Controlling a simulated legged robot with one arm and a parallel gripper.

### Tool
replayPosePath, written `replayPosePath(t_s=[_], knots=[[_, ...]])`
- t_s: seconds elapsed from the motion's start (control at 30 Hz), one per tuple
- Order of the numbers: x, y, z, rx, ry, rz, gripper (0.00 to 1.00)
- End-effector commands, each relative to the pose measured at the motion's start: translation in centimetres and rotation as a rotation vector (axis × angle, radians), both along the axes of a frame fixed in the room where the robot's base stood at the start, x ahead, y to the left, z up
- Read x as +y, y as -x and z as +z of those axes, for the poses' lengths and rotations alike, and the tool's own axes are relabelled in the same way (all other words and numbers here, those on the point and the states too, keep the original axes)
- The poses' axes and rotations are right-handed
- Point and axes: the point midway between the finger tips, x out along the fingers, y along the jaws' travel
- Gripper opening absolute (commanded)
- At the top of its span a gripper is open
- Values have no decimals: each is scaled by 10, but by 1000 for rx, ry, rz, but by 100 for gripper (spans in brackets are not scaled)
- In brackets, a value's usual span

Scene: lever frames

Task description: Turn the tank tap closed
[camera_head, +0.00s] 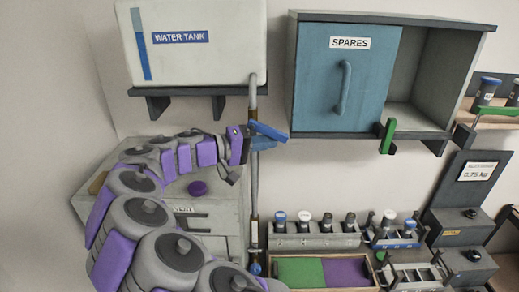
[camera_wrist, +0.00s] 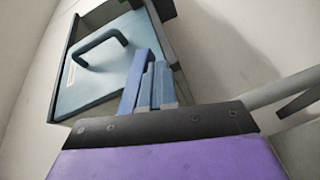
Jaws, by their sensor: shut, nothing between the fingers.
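The white water tank (camera_head: 195,50) is on the wall at the upper left in the head view. A thin grey pipe (camera_head: 253,190) runs down from its right underside. My gripper (camera_head: 267,132) is beside the upper pipe, below the tank, and is shut. Blue bar shapes cross the pipe there; I cannot tell clearly which are fingers and which is the tap's lever. In the wrist view, bluish bars stand close together beyond the dark palm of my gripper (camera_wrist: 150,75). A grey pipe (camera_wrist: 285,89) enters from the right behind the palm. The tap's angle is unclear.
The spares cabinet (camera_head: 345,80), with a blue door and a handle, is right of the pipe. A grey drawer unit (camera_head: 215,215) stands below, with a purple knob on top. Bottle racks (camera_head: 310,240) and a green and purple tray (camera_head: 322,287) are at lower right.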

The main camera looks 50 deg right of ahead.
Motion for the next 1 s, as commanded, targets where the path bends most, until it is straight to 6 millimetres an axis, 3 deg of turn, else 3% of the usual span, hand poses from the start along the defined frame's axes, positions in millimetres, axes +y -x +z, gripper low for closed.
replayPosePath(t_s=[1.0], knots=[[-6,8,10,52,46,0,0]])
